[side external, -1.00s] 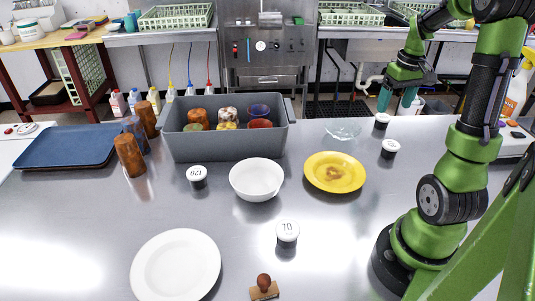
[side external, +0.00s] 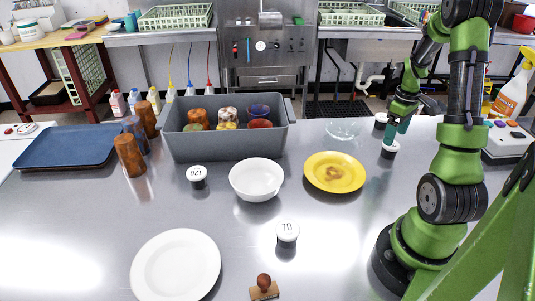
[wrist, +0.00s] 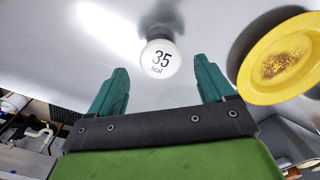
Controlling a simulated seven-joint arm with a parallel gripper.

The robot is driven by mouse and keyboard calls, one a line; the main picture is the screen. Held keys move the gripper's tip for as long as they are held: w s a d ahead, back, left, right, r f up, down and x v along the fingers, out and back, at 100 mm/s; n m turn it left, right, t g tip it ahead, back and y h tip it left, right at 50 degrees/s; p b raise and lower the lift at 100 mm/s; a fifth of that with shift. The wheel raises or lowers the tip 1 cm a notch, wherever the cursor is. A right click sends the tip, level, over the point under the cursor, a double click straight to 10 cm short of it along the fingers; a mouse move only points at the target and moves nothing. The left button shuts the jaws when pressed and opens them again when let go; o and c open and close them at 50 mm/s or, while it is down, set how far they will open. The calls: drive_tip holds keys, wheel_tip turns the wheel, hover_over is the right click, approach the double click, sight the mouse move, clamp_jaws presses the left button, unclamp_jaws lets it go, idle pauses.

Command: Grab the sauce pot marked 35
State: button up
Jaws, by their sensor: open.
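The sauce pot marked 35 (wrist: 161,57) has a white lid reading "35 kcal" and shows ahead of and between my fingertips in the wrist view. In the side view this pot (side external: 390,152) stands upright on the steel counter, right of the yellow plate; its lid marking is not legible there. My gripper (side external: 397,130) is just above it, pointing down, with its teal fingers spread. The wrist view shows the gripper (wrist: 160,72) open and empty. Whether a finger touches the lid cannot be told.
Another white-lidded pot (side external: 381,120) stands close behind; the yellow plate (side external: 318,182) and glass bowl (side external: 342,130) are to the left. Pots marked 120 (side external: 197,175) and 70 (side external: 287,232) stand farther off. A white bowl (side external: 257,180) and grey tub (side external: 225,147) are left.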

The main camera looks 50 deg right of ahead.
sight(390, 150)
drive_tip(key=shift+f, duration=2.8)
drive_tip(key=shift+c, duration=0.3)
drive_tip(key=c, duration=0.9)
